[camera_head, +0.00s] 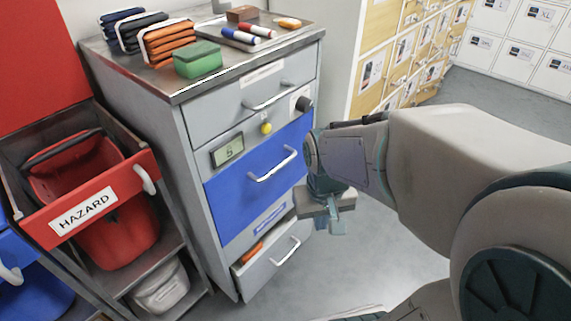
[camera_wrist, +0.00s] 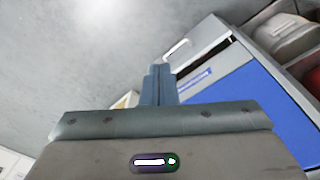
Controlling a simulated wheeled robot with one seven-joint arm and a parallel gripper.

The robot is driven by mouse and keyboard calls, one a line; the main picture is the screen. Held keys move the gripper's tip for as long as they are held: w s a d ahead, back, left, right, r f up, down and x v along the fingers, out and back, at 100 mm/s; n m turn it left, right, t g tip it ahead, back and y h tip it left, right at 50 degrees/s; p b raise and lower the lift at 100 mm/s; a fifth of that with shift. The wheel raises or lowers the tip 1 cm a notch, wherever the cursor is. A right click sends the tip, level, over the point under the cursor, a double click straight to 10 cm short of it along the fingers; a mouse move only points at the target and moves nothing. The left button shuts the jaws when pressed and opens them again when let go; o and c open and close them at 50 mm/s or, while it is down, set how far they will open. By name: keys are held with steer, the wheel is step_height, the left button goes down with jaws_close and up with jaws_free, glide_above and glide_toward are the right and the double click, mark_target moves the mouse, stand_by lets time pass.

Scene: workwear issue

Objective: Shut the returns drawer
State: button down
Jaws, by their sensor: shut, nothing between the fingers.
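The bottom drawer (camera_head: 272,264) of the grey cabinet stands partly open, with an orange item (camera_head: 252,251) inside. It has a silver handle (camera_head: 287,252). A blue label strip (camera_head: 268,217) sits just above it; its text is too small to read. In the wrist view, the drawer (camera_wrist: 204,36) and its handle (camera_wrist: 177,49) show beyond the fingers. My gripper (camera_head: 336,224) is shut and empty, pointing down. It is to the right of the cabinet front and above the drawer's level, apart from the handle. The shut fingers also show in the wrist view (camera_wrist: 158,80).
The cabinet top (camera_head: 222,70) holds cases, a green box and a marker tray. A blue drawer (camera_head: 240,190) and a grey top drawer (camera_head: 235,100) are shut. A red HAZARD bin (camera_head: 105,200) stands at left. Floor (camera_head: 370,250) before the cabinet is clear.

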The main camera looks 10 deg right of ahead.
steer(key=w+d+f+m+g, duration=0.1)
steer(key=w+d+f, duration=0.15)
steer(key=f, duration=0.25)
steer(key=w+d+f+m, duration=0.1)
steer(key=w+d+f, duration=0.15)
steer(key=f, duration=0.35)
steer(key=m+t+y+b, duration=0.6)
steer(key=m+t+b, duration=0.2)
glide_toward(294, 225)
steer(key=shift+x, duration=3)
steer(key=shift+d+f, duration=0.1)
